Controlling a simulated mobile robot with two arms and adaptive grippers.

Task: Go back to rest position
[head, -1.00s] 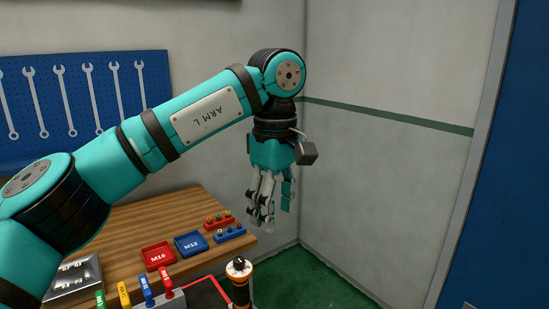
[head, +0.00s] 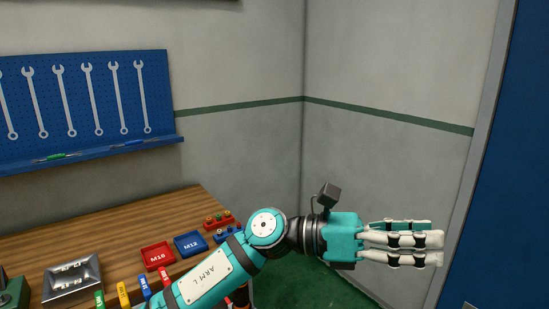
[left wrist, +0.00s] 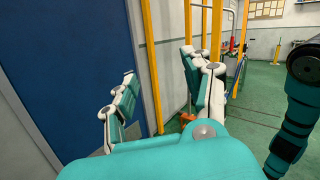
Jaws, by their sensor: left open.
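My left gripper (head: 440,246) is on the right side of the head view, held out level with its fingers pointing right. It is teal and white, open and empty, in free air past the right end of the workbench. In the left wrist view its fingers (left wrist: 165,95) stand apart with nothing between them. My left arm, marked ARM L, reaches in from the bottom of the head view and hides part of the bench's right end. My right gripper is not in view.
The wooden bench (head: 110,232) holds a red M16 tray (head: 158,256), a blue M12 tray (head: 189,244) and a metal tray (head: 72,281). A wrench board (head: 85,105) hangs behind. A blue door (head: 510,160) stands at right. Yellow posts (left wrist: 151,60) show beyond my fingers.

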